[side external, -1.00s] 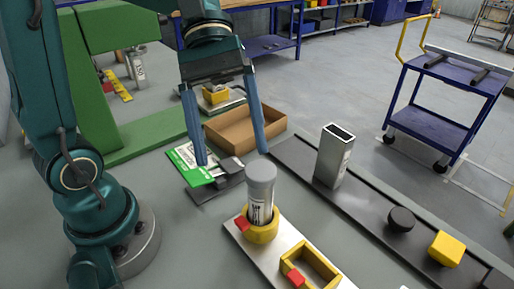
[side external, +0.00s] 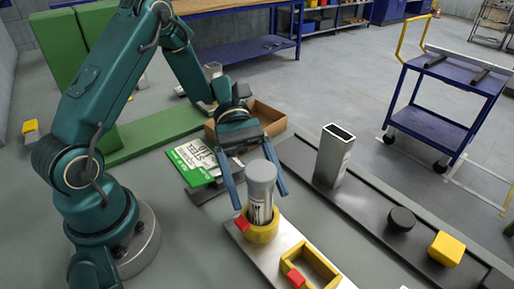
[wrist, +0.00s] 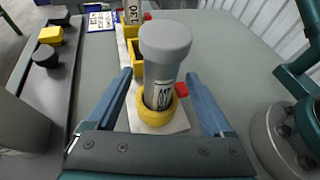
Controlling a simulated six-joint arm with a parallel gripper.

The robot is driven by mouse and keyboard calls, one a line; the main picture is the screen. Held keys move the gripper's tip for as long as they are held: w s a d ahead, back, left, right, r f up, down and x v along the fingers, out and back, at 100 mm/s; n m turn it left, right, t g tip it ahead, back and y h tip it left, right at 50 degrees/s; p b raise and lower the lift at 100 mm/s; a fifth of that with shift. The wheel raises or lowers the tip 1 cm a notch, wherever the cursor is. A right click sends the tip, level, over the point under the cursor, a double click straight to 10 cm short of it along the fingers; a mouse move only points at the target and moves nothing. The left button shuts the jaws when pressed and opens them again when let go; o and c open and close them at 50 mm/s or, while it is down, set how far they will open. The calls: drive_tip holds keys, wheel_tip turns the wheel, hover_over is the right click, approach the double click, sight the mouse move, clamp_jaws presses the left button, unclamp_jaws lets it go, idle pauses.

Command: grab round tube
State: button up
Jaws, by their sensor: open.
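The round tube (side external: 261,196) is a clear cylinder with a grey cap and a printed label. It stands upright in a yellow ring holder (side external: 262,229) on a pale plate. The wrist view shows the tube (wrist: 160,70) in the middle, between and beyond the two blue fingers. My gripper (side external: 261,201) is open, with one finger on each side of the tube. I see a gap between each finger and the tube in the wrist view, so nothing is held. The tube's lower end is hidden inside the ring.
A square metal tube (side external: 333,156) stands on the dark runout strip, with a black knob (side external: 401,219) and a yellow block (side external: 446,248) farther along it. A yellow square holder (side external: 313,268) sits beside the ring. A cardboard box (side external: 268,117) and green-white card (side external: 196,163) lie behind.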

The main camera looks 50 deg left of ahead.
sight(264, 209)
drive_tip(key=shift+x, duration=2.5)
clamp_jaws()
drive_tip(key=shift+r, duration=0.1)
